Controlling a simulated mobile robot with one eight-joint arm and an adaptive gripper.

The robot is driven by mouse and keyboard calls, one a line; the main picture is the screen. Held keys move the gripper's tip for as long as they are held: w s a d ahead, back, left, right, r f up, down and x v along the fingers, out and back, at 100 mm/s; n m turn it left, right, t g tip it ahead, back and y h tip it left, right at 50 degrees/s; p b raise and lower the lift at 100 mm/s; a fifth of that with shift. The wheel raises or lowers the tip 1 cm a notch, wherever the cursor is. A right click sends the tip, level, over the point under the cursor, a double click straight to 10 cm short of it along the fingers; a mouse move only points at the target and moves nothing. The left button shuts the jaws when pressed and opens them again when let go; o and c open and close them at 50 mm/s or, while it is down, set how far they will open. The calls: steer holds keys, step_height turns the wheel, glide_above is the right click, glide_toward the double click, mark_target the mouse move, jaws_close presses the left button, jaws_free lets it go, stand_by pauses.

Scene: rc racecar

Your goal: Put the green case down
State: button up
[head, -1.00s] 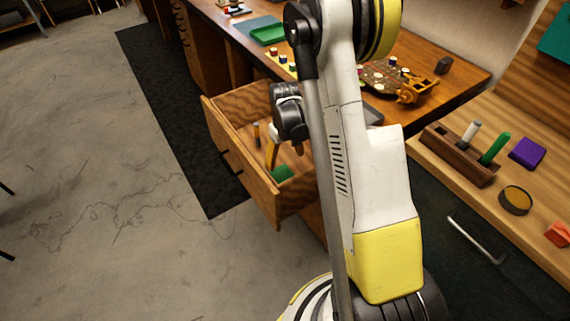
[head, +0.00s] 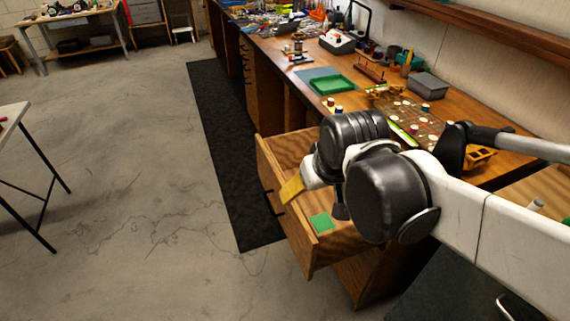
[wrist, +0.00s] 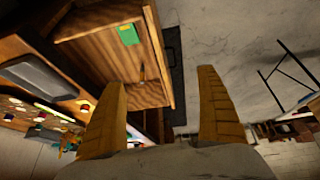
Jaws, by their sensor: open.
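The green case (head: 321,222) lies flat on the floor of the open wooden drawer (head: 296,147), near its front corner. It also shows in the wrist view (wrist: 128,34), with nothing gripping it. My gripper (head: 291,190) shows a yellow finger over the drawer's front edge in the head view, apart from the case. In the wrist view my gripper (wrist: 161,78) has its two yellow fingers spread wide with nothing between them.
The workbench (head: 300,62) above the drawer holds a green tray (head: 332,85), a grey box (head: 428,86) and several small items. A dark mat (head: 222,140) lies on the floor beside the drawer. The concrete floor to the left is largely clear.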

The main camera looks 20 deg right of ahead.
steer(key=shift+t, duration=0.8)
steer(key=s, duration=0.1)
steer(key=s+a, duration=0.1)
steer(key=s, duration=0.1)
steer(key=s+a, duration=0.1)
steer(key=s, duration=0.1)
steer(key=shift+a+r, duration=0.2)
steer(key=shift+r, duration=0.15)
